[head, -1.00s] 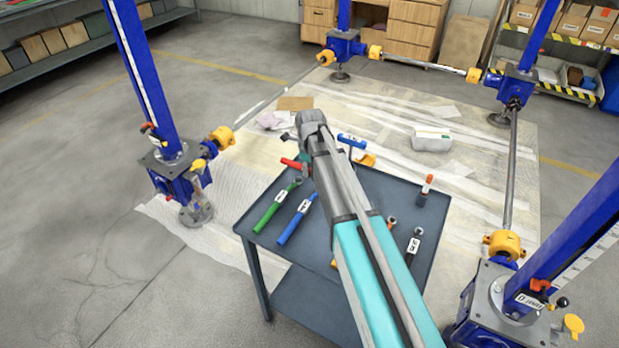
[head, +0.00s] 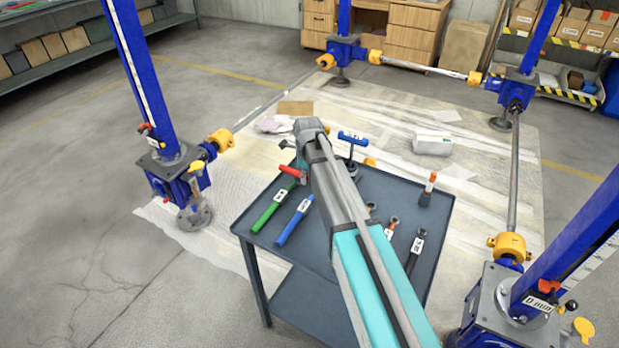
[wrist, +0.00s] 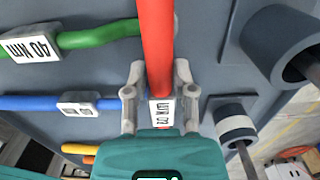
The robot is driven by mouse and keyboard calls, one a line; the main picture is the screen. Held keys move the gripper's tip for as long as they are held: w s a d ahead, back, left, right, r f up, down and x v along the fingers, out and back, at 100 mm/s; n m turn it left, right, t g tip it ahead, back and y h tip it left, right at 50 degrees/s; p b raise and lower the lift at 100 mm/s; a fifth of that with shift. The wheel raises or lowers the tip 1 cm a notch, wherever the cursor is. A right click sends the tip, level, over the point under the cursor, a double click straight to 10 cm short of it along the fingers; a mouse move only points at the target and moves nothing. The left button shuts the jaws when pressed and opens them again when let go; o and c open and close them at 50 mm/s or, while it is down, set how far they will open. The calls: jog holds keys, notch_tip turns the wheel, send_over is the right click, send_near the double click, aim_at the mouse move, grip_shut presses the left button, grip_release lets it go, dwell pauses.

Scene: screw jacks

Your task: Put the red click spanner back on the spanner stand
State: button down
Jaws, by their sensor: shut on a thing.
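The red click spanner (wrist: 155,45) is in my gripper (wrist: 160,97); its red handle runs up the wrist view, with a white label between the fingers. In the head view its red end (head: 289,171) shows left of my wrist, above the table top (head: 262,196). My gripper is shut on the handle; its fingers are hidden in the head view. The green spanner (head: 270,212) and the blue spanner (head: 294,222) lie side by side to the left. I cannot tell for certain which part is the spanner stand.
A blue T-handled tool (head: 353,138) stands behind my wrist. Dark spanners (head: 414,250) lie right of my arm, and an orange-topped tool (head: 429,187) stands near the right edge. Two dark cylinders (wrist: 235,125) (wrist: 268,45) are close right of my gripper.

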aim_at(308, 176)
jog(key=shift+f+b, duration=0.4)
jog(key=shift+b, duration=0.05)
jog(key=shift+c, duration=2.2)
grip_release()
jog(key=shift+r, duration=0.2)
notch_tip(308, 176, up, 12)
jog(key=p, duration=1.3)
jog(key=shift+s+d+r, duration=0.15)
jog(key=shift+s+r, duration=0.1)
